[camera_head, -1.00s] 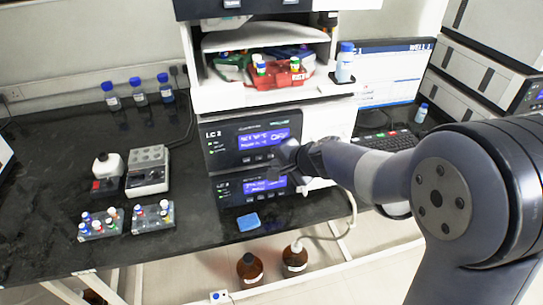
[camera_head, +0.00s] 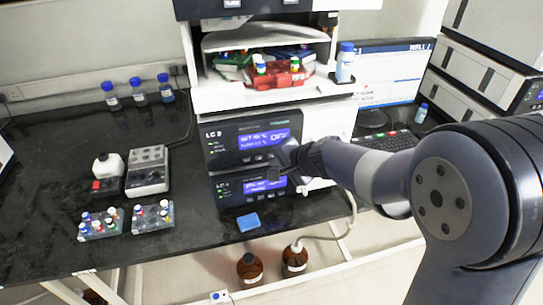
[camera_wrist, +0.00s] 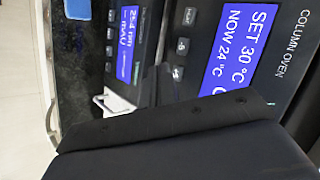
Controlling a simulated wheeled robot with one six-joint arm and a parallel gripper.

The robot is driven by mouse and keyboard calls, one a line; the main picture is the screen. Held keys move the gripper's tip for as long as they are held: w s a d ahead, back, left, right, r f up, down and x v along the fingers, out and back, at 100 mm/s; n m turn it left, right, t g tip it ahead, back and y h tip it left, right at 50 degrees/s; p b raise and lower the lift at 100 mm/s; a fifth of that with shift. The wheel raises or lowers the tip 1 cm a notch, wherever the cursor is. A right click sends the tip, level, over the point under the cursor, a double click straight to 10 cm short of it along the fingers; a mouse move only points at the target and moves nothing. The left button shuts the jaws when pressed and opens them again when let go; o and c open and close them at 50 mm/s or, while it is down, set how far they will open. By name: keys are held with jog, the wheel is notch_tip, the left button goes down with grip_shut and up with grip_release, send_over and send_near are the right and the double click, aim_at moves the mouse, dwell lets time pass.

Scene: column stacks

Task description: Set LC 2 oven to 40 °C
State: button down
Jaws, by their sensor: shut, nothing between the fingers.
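The column oven is the upper panel of the LC 2 stack (camera_head: 222,153), with a blue display (camera_head: 265,138) that ends in large letters like OFF. In the wrist view the oven display (camera_wrist: 238,50) is turned sideways and reads SET 30 °C, NOW 24 °C. A row of small dark keys (camera_wrist: 181,46) lies beside it. My gripper (camera_head: 273,173) is shut and empty, in front of the stack near the seam between the oven and the lower module. Its dark body (camera_wrist: 175,130) fills the bottom of the wrist view and hides part of the panel. I cannot tell whether it touches.
The lower module has its own blue display (camera_head: 265,185) and keys. A blue pad (camera_head: 248,222) lies on the black bench before it. Brown bottles (camera_head: 250,268) stand below. A red tray (camera_head: 279,77) with vials sits above. Bench left of the stack is partly clear.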

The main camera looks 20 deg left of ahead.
jog(key=shift+w+a, duration=0.1)
jog(key=shift+w, duration=0.05)
jog(key=shift+w+a, duration=0.1)
jog(key=shift+w, duration=0.1)
jog(key=shift+w+a, duration=0.25)
jog(key=shift+w, duration=0.1)
dwell(0.9)
dwell(0.3)
jog(key=shift+s+d+b, duration=0.45)
jog(key=shift+s, duration=0.25)
jog(key=shift+w+a, duration=0.1)
jog(key=shift+w, duration=0.05)
jog(key=shift+w+a, duration=0.1)
jog(key=shift+w, duration=0.1)
